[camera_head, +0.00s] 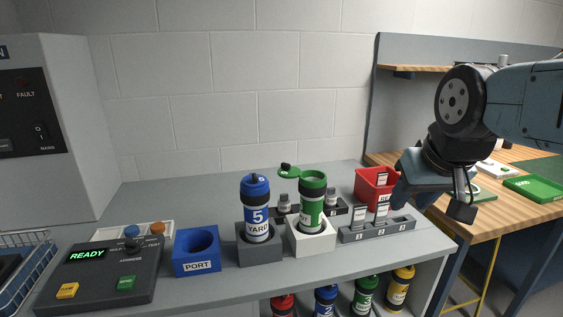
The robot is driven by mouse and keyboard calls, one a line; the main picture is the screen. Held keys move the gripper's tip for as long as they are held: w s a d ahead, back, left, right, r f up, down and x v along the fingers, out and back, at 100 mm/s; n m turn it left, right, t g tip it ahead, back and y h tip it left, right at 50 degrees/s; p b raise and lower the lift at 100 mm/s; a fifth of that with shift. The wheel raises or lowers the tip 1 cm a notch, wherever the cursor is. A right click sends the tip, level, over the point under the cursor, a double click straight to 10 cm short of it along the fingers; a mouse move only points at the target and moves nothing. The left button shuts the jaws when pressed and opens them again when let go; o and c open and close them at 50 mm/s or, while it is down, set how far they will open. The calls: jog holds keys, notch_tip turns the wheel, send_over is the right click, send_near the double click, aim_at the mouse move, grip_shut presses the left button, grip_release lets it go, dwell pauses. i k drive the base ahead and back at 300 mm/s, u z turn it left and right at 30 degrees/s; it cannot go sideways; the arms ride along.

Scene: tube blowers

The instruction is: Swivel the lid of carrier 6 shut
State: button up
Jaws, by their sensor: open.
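A green-topped carrier (312,202) stands upright in a white block holder (313,244). Its white label is turned partly away, so I cannot read a number on it. Its green lid (289,172) is swung out to the left of the body, with a black knob on its far end. To its left a blue carrier (256,211) marked "5 YARD" stands upright in a dark grey holder (260,251), its lid over its top. My gripper (463,205) is open and empty, well to the right of the green carrier, beyond the bench's right end.
A blue PORT block (197,252) and a control panel (105,272) reading "READY" stand at the left. A grey slotted rack (377,230) and a red bin (375,188) lie between my gripper and the green carrier. Several carriers stand below the bench.

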aim_at(286, 171)
jog(key=u, duration=0.05)
jog(key=k, duration=0.9)
jog(key=u, duration=0.4)
jog(key=i, duration=1)
jog(key=z, duration=0.05)
